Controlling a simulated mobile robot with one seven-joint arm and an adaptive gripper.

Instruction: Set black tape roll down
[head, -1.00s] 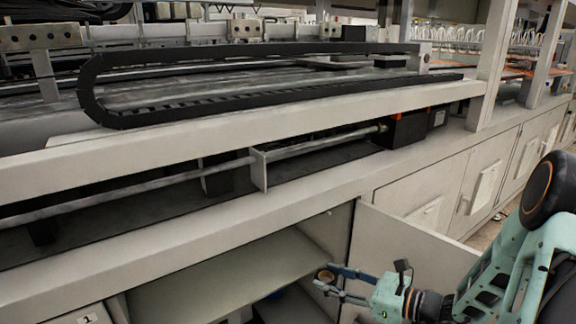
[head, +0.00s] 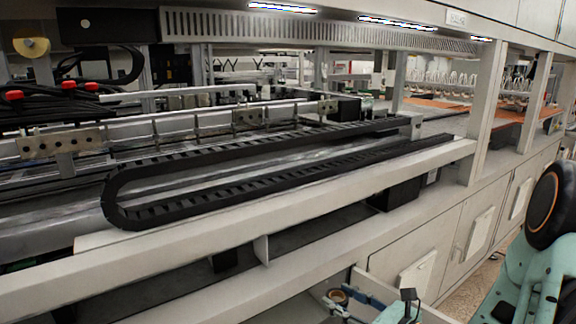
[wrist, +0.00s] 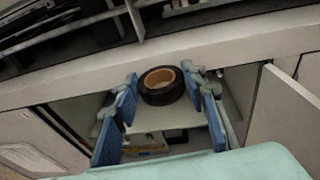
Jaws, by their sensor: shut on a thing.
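The black tape roll (wrist: 161,94) has an orange-brown core and sits between the two blue-padded fingers of my gripper (wrist: 166,92) in the wrist view. My gripper is shut on it. The roll is held in the air in front of an open cabinet, with its ring opening visible from above.
The open cabinet shows a pale shelf (wrist: 178,121) with items below it. An open door (wrist: 291,108) stands to the right. A long pale beam (head: 300,200) and a black cable chain (head: 230,188) run above. Closed cabinet doors (head: 480,230) continue to the right.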

